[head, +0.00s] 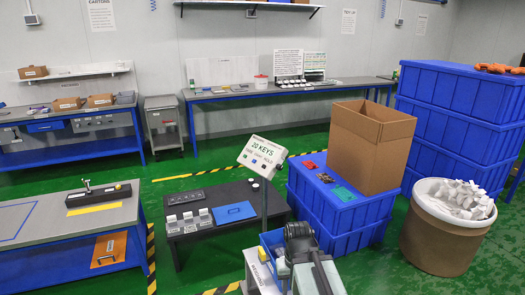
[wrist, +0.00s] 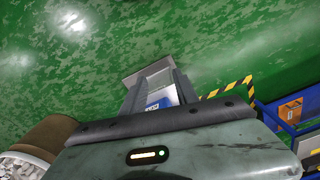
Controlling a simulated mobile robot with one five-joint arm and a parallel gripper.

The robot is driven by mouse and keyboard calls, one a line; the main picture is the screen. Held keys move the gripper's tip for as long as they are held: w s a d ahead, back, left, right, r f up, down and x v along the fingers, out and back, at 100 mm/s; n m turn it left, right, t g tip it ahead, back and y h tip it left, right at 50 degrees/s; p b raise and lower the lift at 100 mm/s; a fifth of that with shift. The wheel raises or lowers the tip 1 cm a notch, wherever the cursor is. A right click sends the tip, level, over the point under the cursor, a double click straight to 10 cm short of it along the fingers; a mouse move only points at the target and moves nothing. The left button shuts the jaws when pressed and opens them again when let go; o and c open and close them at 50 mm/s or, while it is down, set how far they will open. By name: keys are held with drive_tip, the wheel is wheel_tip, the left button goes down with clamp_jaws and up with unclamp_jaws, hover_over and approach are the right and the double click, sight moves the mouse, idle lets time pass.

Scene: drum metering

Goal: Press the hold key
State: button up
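A tilted white panel (head: 262,153) stands on a post in the head view. The key labels are too small to read, so I cannot tell which is the hold key. My arm rises at the bottom centre of the head view, below and right of the panel; its fingertips are not clear there. In the wrist view my gripper (wrist: 158,84) has its two dark fingers apart. A pale grey surface and a blue-and-white patch (wrist: 158,103) show beyond and between them.
Stacked blue crates (head: 330,210) carry an open carton (head: 370,145). A brown drum (head: 440,240) of white pieces stands at right. Green floor is open at left centre.

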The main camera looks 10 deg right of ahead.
clamp_jaws()
idle(1.6)
